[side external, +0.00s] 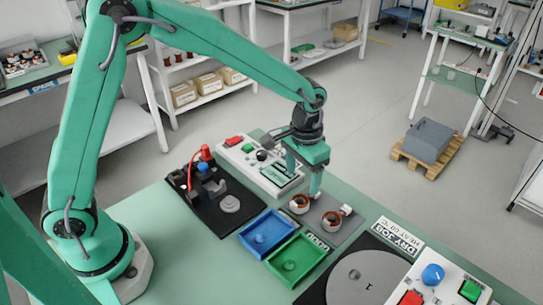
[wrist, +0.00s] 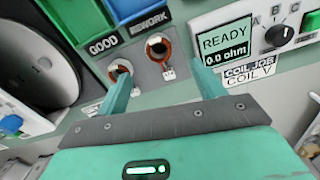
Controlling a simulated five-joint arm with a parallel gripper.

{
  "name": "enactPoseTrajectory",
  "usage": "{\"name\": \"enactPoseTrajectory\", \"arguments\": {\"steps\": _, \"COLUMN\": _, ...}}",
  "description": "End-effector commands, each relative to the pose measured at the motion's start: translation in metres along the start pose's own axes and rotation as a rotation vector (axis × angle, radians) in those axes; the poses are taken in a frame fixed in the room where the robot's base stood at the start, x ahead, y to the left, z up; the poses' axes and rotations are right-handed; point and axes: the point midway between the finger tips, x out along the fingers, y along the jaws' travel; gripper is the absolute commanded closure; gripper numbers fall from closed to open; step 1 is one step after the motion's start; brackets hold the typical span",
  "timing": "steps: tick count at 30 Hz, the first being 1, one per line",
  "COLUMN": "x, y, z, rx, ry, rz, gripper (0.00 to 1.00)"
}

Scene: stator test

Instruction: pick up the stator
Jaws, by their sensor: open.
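Two small copper-wound stators sit on a grey plate (side external: 345,234) with white tags beside them. One stator (side external: 299,210) is at the left and the other stator (side external: 332,227) at the right. In the wrist view one stator (wrist: 157,38) shows between and beyond my fingertips; the other stator (wrist: 116,67) is partly hidden by the left finger. My gripper (side external: 316,188) points down by the two stators. In the wrist view my gripper (wrist: 162,72) has its fingers wide apart, with nothing held. I cannot tell its exact height above the plate.
A blue tray (side external: 267,231) and a green tray (side external: 296,258) lie in front of the plate. A test meter (side external: 262,165) stands behind, reading READY in the wrist view. A black fixture (side external: 215,200) is at the left. A grey disc (side external: 365,285) and button panel (side external: 445,285) are at the right.

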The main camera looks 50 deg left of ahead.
Motion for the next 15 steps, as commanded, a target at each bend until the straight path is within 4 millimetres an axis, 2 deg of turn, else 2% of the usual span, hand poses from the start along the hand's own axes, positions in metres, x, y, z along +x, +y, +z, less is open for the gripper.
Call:
{"name": "enactPoseTrajectory", "arguments": {"steps": 10, "x": 0.009, "y": 0.003, "z": -0.003, "rx": 0.003, "ry": -0.009, "rz": -0.001, "gripper": 0.31}}
{"name": "enactPoseTrajectory", "arguments": {"steps": 15, "x": 0.023, "y": 0.003, "z": -0.002, "rx": 0.003, "ry": -0.011, "rz": -0.002, "gripper": 0.31}}
